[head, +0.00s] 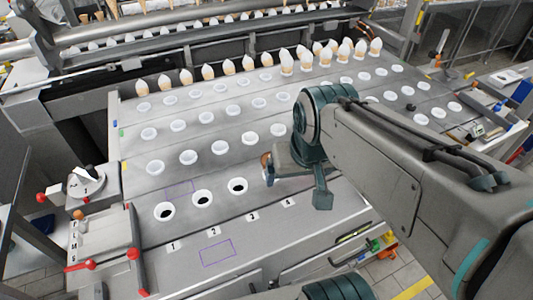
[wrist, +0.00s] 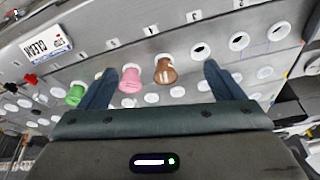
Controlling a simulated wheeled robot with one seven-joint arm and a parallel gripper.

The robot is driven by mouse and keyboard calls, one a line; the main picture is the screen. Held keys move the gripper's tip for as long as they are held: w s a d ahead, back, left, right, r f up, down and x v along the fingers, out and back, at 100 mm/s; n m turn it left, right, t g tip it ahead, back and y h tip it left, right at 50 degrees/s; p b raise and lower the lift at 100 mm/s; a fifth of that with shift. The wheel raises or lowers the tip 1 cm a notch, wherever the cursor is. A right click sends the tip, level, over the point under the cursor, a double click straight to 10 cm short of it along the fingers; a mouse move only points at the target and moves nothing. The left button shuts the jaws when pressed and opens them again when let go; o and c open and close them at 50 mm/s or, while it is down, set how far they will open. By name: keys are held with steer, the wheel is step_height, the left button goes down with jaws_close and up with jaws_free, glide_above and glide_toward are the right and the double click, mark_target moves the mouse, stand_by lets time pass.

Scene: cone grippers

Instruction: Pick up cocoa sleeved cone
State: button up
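The cocoa sleeved cone is the brown cone (wrist: 165,73) in the wrist view, seated in a white ring of the machine plate. It lies between the two spread fingers of my gripper (wrist: 160,69), which is open and empty. A pink cone (wrist: 130,82) is just left of it, also between the fingers and nearer the left one. A green cone (wrist: 76,94) sits outside the left finger. In the head view my gripper (head: 295,183) is low over the front row; a small brown patch (head: 265,160) shows beside a finger, mostly hidden.
Empty dark holes (head: 203,198) lie left of my gripper in the head view. Rows of white rings (head: 189,157) cover the plate, with white-topped cones (head: 208,72) standing at the back. A lever box (head: 103,245) with red knobs stands at the front left.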

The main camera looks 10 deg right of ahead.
steer(key=w+f+m+g+b, duration=0.1)
steer(key=w+f+m+b, duration=0.2)
steer(key=w, duration=0.4)
steer(key=w+f+m+g+b, duration=0.1)
steer(key=w+m+b, duration=0.1)
steer(key=w+m, duration=0.4)
steer(key=w+f+m+g+b, duration=0.2)
steer(key=w+m+b, duration=0.1)
steer(key=w, duration=0.5)
steer(key=f, duration=0.7)
steer(key=shift+s+d+f, duration=0.1)
steer(key=shift+s+f, duration=0.1)
steer(key=shift+f, duration=0.2)
steer(key=shift+s+f+p, duration=0.15)
steer(key=shift+f, duration=1.3)
steer(key=shift+s+f+p, duration=0.15)
steer(key=shift+f, duration=1.25)
steer(key=c, duration=1.1)
